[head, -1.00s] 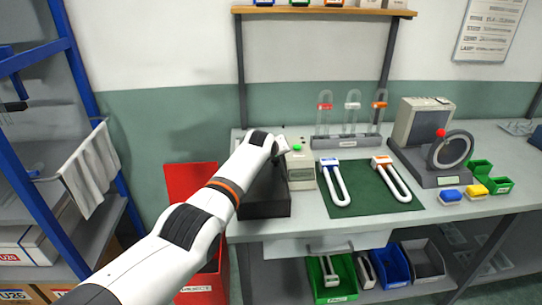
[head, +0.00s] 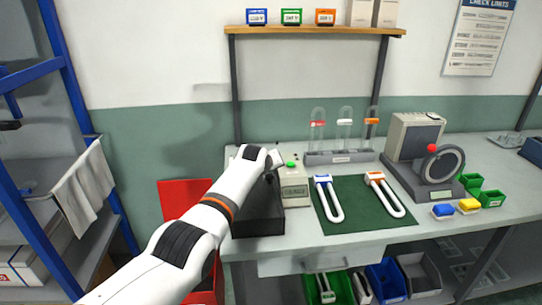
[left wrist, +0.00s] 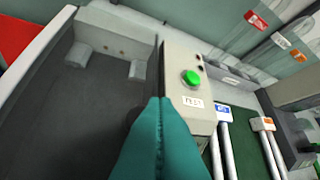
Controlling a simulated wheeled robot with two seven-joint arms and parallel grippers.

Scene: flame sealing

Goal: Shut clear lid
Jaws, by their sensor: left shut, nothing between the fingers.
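The dark open-topped box (head: 258,216) stands at the left end of the bench; its inside and rim (left wrist: 85,100) fill the left of the left wrist view. I cannot make out a clear lid for certain in either view. My left gripper (left wrist: 160,100) shows as two teal fingers pressed together, empty, over the box's right side beside the tester. In the head view its fingers are mostly hidden behind the wrist. The beige tester (head: 294,187) with a green button (left wrist: 191,78) stands against the box's right side. My right gripper is not in view.
A green mat (head: 355,222) right of the tester holds two white U-shaped tubes. A rack (head: 340,157) of clear tubes stands behind it. A grey machine (head: 412,137) with a ring stands farther right. A red bin (head: 186,198) is left of the bench.

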